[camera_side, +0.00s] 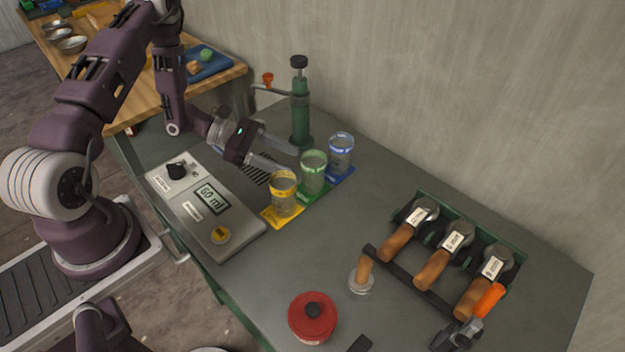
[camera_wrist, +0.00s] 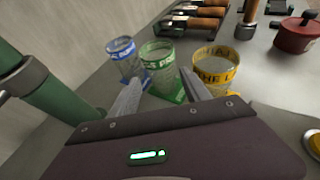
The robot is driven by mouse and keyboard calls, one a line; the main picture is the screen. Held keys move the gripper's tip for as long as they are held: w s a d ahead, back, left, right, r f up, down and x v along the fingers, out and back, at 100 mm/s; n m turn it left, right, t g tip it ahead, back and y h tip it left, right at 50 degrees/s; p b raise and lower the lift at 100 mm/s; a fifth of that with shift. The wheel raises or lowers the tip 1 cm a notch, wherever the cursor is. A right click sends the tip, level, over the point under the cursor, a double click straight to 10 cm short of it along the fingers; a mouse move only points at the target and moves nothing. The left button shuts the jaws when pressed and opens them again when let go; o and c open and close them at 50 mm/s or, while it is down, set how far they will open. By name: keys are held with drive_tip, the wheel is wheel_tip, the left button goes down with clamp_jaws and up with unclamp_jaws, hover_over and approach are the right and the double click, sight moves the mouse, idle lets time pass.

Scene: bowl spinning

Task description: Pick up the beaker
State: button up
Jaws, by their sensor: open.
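Three clear beakers with coloured bands stand upright in a row on matching coloured mats. The green-banded beaker (camera_side: 313,170) is in the middle and also shows in the wrist view (camera_wrist: 158,66). The yellow-banded beaker (camera_side: 283,195) is nearer the front, on the right in the wrist view (camera_wrist: 215,75). The blue-banded beaker (camera_side: 340,155) is at the back, on the left in the wrist view (camera_wrist: 124,60). My gripper (camera_side: 289,160) is open and empty, low beside the row. In the wrist view its fingers (camera_wrist: 160,88) point toward the green beaker, which lies between their lines.
A green dispenser column (camera_side: 300,110) stands close behind my gripper. A control box (camera_side: 205,205) reading 60 ml is at the left. Wooden-handled tools in a rack (camera_side: 455,250) and a red pot (camera_side: 313,316) are to the right. The bench between is mostly clear.

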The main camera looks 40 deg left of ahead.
sight(311, 169)
drive_tip(key=x, duration=0.7)
drive_tip(key=shift+d+r, duration=0.1)
drive_tip(key=shift+r, duration=0.15)
drive_tip(key=c, duration=1.1)
